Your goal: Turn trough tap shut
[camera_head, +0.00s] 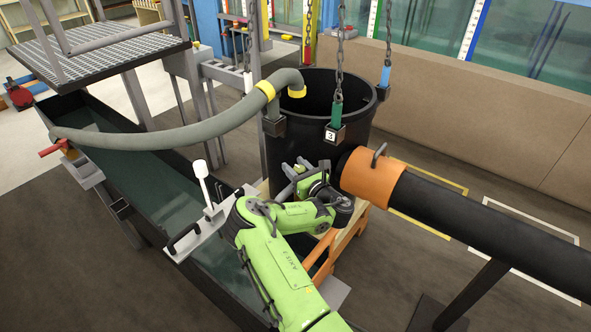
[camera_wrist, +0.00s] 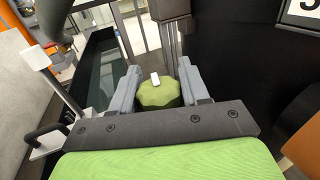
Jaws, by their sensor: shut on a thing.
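A green faceted tap knob (camera_wrist: 158,98) with a white mark on top sits between the two grey fingers of my gripper (camera_wrist: 159,83) in the wrist view. The fingers are shut on its sides. The knob is hidden there by my wrist. The knob's stem and what it is fixed to are not visible.
A grey hose (camera_head: 190,131) arches from the trough to the barrel. A red lever (camera_head: 52,149) is at the trough's left edge. An orange-ended black pipe (camera_head: 455,215) runs right. Chains (camera_head: 340,60) hang at the barrel. A white-handled gate (camera_head: 203,205) crosses the trough.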

